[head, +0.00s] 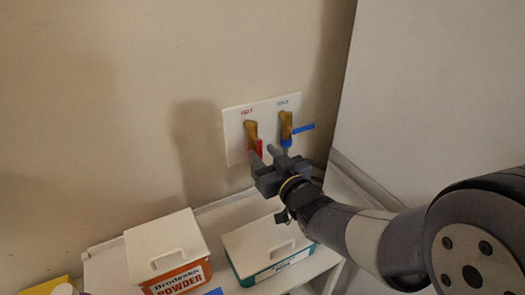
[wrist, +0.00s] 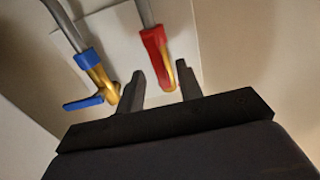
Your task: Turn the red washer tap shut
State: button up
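The red-handled tap (head: 251,131) is brass and sits under the HOT label on a white wall plate (head: 235,140). Its red handle (head: 258,147) points down, roughly in line with the hose. In the wrist view the red handle (wrist: 154,48) lies beyond and between the fingers. My gripper (head: 265,156) is just in front of and below the tap, with its fingers apart and nothing between them. In the wrist view the open gripper (wrist: 161,88) also shows; I cannot tell whether a finger touches the tap.
A blue-handled tap (head: 287,122) is close on the right, its lever sticking out sideways. Below are a white-lidded orange powder box (head: 165,249) and a teal box (head: 268,247) on a white surface. A pale panel (head: 430,90) stands at the right.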

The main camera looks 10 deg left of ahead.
jog(key=shift+w+a, duration=0.4)
jog(key=shift+w, duration=0.1)
jog(key=shift+c, duration=0.2)
grip_shut()
